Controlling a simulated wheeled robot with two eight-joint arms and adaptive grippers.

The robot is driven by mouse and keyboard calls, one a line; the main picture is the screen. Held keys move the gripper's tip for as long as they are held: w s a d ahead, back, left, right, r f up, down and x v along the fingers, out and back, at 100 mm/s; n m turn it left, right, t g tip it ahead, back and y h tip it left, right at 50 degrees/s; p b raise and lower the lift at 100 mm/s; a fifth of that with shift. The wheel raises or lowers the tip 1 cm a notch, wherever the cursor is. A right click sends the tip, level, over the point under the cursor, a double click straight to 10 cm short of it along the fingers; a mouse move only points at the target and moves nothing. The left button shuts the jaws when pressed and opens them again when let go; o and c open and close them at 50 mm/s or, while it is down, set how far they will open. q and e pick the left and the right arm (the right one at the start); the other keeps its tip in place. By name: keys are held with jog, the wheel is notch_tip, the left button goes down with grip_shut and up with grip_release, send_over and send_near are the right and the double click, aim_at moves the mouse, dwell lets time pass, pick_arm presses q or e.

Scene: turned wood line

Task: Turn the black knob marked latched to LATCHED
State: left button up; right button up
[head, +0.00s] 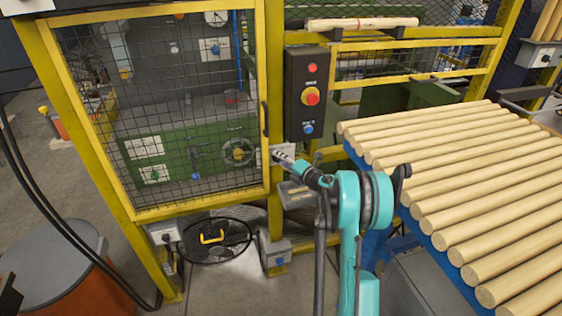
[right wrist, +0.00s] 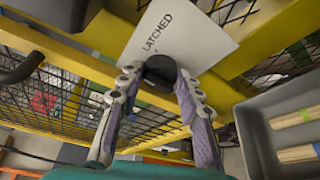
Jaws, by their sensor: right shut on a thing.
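The black knob (right wrist: 160,69) sits on a white plate (right wrist: 190,38) marked LATCHED, on a yellow frame post. My right gripper (right wrist: 158,76) is shut on the knob, with one padded finger on each side of it. In the head view my right gripper (head: 283,156) reaches the yellow post beside the mesh door, and the small white plate (head: 263,153) shows at its tip. The knob itself is hidden there by the gripper. Which way the knob points is hard to tell. My left gripper is not in view.
A mesh door (head: 180,110) in a yellow frame stands left of the post. A black control box (head: 308,95) with red and blue buttons hangs above my gripper. A grey tray (right wrist: 290,130) is close on the right. Wooden rods (head: 470,190) fill the rack at right.

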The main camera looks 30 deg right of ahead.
jog(key=shift+f+m+t, duration=0.2)
jog(key=shift+m+t, duration=0.55)
jog(key=shift+m, duration=1.05)
jog(key=shift+f+m+t, duration=0.2)
jog(key=shift+m+t, duration=0.55)
jog(key=shift+m, duration=1.05)
jog(key=shift+m+y, duration=0.3)
jog(key=o, duration=0.9)
jog(key=shift+s, duration=0.1)
jog(key=s, duration=0.4)
jog(key=s+d+f, duration=0.1)
jog(key=s, duration=0.6)
jog(key=shift+s+d+f, duration=0.3)
jog(key=shift+s, duration=0.05)
